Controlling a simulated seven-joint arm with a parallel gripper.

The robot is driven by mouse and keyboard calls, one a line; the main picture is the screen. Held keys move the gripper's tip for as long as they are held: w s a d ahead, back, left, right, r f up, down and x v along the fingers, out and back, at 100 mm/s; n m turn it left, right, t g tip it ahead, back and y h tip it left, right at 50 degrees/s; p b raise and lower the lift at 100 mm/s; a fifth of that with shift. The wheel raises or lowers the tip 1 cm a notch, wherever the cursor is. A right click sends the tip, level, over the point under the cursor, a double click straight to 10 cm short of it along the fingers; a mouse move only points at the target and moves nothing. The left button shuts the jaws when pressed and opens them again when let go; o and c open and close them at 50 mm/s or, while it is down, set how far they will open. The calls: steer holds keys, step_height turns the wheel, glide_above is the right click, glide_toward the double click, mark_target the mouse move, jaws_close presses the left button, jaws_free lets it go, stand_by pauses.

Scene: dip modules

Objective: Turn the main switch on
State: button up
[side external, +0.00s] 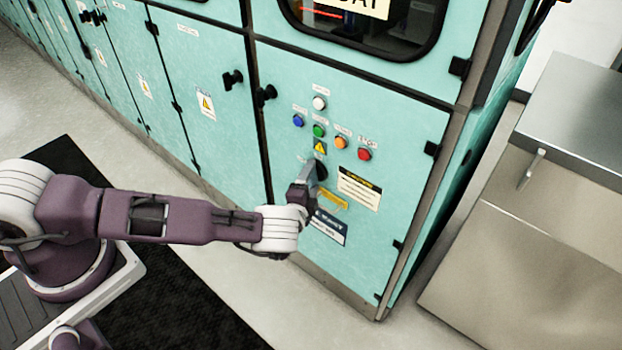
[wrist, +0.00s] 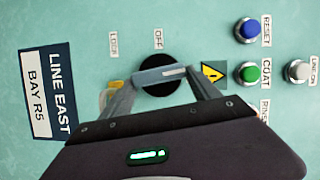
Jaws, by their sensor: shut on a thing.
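The main switch is a black round knob with a grey bar handle (wrist: 160,75) on the teal cabinet panel. In the wrist view its handle lies nearly level in the picture, with the OFF label (wrist: 158,38) above it and the LOCK label (wrist: 114,44) up to its left. My gripper (wrist: 160,80) has one finger at each end of the handle and is shut on it. In the side view my gripper (side external: 304,184) reaches the panel at the switch knob (side external: 319,169), partly covering it.
Blue (side external: 298,120), green (side external: 319,130), orange (side external: 340,142) and red (side external: 364,154) buttons and a white lamp (side external: 319,103) sit above the switch. A yellow piece (side external: 333,200) and the LINE EAST plate (wrist: 48,93) are below it. A steel counter (side external: 560,240) stands right.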

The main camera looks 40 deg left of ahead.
steer(key=shift+f+m, duration=0.1)
steer(key=shift+m, duration=0.6)
steer(key=shift+a, duration=0.1)
steer(key=o, duration=1.4)
steer(key=v, duration=0.7)
steer(key=shift+f, duration=0.2)
